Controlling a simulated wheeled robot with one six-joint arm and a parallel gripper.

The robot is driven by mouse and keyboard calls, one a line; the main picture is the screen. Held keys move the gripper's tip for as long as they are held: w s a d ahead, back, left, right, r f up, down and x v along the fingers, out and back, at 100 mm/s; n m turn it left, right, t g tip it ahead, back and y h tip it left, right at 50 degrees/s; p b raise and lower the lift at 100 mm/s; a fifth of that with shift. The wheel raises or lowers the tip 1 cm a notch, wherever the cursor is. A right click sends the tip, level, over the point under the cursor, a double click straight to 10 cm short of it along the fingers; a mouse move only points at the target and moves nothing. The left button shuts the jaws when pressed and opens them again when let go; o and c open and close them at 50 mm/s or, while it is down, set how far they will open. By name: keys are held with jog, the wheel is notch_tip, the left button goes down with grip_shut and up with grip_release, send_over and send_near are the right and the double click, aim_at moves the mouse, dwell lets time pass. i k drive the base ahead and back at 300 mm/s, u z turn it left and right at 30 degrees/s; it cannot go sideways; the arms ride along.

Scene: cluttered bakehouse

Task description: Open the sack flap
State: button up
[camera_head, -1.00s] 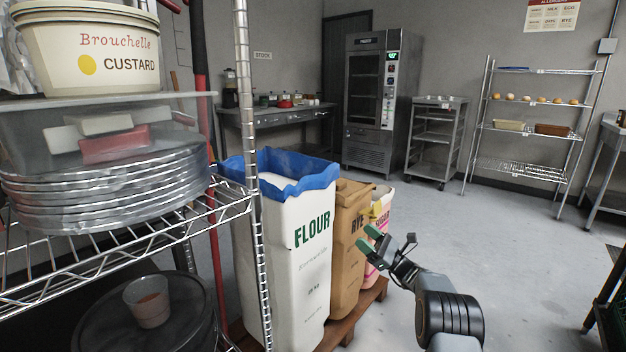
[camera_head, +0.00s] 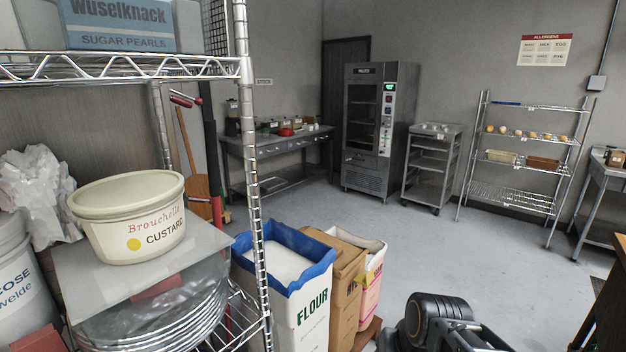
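Three sacks stand in a row at the lower middle. The flour sack (camera_head: 311,310) is white with a blue rim, and its top is open on white flour (camera_head: 275,262). The brown rye sack (camera_head: 349,285) is behind it to the right; its top looks folded over or covered, and I cannot tell how its flap lies. The pink and white sack (camera_head: 374,280) is at the right end, partly hidden by the rye sack. Part of my arm shows at the bottom edge, right of the sacks. My gripper's fingers are out of view.
A wire shelf post (camera_head: 255,170) stands close in front of the flour sack. The shelf at left holds a custard tub (camera_head: 132,215). A worktable (camera_head: 262,150), an oven (camera_head: 361,120) and a trolley (camera_head: 430,165) stand behind. The floor (camera_head: 480,250) right of the sacks is open.

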aim_at(346, 253)
jog(key=z, duration=1.1)
jog(key=i, duration=1.85)
jog(key=u, duration=2.6)
jog(key=i, duration=0.5)
jog(key=z, duration=0.05)
